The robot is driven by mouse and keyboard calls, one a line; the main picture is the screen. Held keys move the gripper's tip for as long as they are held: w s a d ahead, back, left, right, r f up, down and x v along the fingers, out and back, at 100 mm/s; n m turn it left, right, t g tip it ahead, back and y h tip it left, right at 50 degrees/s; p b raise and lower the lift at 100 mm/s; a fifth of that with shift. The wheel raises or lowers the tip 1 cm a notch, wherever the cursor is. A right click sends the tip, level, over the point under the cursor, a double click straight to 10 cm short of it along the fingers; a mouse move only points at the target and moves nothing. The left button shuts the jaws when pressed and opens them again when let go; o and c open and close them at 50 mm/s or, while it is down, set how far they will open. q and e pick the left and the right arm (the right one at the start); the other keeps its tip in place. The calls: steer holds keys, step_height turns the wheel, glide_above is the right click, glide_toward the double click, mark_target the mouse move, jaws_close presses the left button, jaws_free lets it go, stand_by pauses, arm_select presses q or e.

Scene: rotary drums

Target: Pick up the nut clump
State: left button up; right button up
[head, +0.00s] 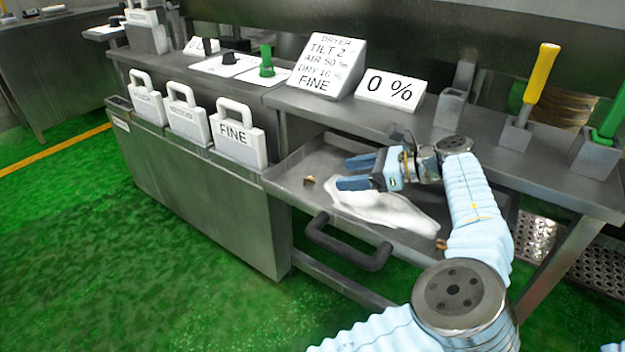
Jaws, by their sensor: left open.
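A small brown lump that looks like the nut clump (309,181) lies on the grey metal tray (290,170), near its left side. A second small brown piece (441,244) lies at the tray's right end, close to my arm. My left gripper (349,173) is over the tray with its two blue fingers spread apart and nothing between them. Its fingers point left, toward the lump, and the lump is a short way beyond the tips. A white heap (380,207) lies on the tray below and in front of the gripper. My right gripper is not in view.
A dark handle (350,245) sticks out at the tray's front. White bins with handles, one marked FINE (237,137), stand left of the tray. Behind are a sign (327,65), a 0 % display (390,88), a yellow lever (540,72) and a green lever (614,110).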

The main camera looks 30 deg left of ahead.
mark_target(311, 178)
arm_select(q)
steer(key=x, duration=0.4)
steer(key=shift+a+f, duration=0.15)
steer(key=shift+a, duration=0.2)
steer(key=x, duration=0.5)
steer(key=shift+w+f, duration=0.15)
steer(key=shift+w, duration=0.15)
steer(key=c, duration=1.1)
